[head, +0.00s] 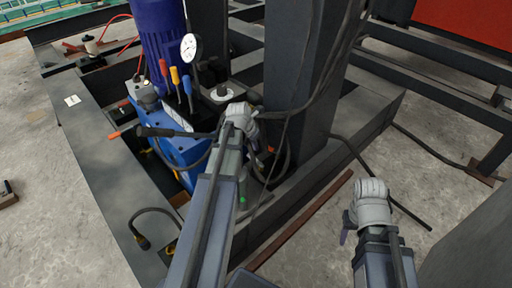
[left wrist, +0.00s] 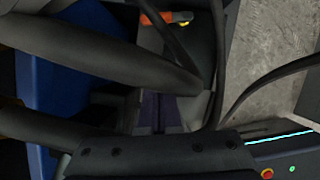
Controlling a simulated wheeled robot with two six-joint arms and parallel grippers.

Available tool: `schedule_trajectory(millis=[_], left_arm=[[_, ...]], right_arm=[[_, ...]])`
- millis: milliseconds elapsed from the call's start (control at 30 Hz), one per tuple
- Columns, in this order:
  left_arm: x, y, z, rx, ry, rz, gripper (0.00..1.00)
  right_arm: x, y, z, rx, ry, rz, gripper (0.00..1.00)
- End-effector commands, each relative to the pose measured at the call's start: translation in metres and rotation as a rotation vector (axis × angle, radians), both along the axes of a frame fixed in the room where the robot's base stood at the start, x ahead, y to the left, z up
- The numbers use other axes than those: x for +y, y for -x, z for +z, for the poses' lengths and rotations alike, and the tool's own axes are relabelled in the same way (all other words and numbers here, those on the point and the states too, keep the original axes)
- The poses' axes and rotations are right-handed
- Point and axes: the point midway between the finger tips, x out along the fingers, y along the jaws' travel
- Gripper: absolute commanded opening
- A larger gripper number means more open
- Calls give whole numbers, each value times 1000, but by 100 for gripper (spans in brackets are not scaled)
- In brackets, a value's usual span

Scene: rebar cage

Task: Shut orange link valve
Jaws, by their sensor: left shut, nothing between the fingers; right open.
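A small orange part (left wrist: 178,17), possibly the orange link valve, shows at the top of the left wrist view, partly covered by a black cable. In the head view a small orange spot (head: 270,149) shows beside the dark post, close to my left gripper (head: 258,162). I cannot tell the valve's position. My left gripper, also in the left wrist view (left wrist: 160,112), is shut and empty among black hoses, apart from the orange part in the picture. My right gripper (head: 347,226) is open and empty above the floor at the right.
A blue pump unit (head: 180,150) with coloured levers (head: 175,76) and a gauge (head: 189,46) stands left of my left arm. A dark steel post (head: 305,85) rises at the centre. Black hoses (left wrist: 130,55) cross near my left gripper. Another orange handle (head: 115,134) lies by the left beam.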

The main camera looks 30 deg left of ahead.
Motion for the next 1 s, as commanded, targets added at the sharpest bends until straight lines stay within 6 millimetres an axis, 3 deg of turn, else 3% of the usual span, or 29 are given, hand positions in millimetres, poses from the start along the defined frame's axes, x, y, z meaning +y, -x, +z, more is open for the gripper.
schedule_trajectory(millis=[633, 800, 1000], left_arm=[[-3, -35, -92, 0, -1, -2, 0], [-5, -66, -83, 0, -1, -3, 0], [-6, -74, -83, 0, -2, -1, 0]], right_arm=[[0, 0, -92, -4, 0, -16, 52], [0, 0, -83, -4, 0, -16, 52], [0, 0, -83, -4, 0, -15, 52]])
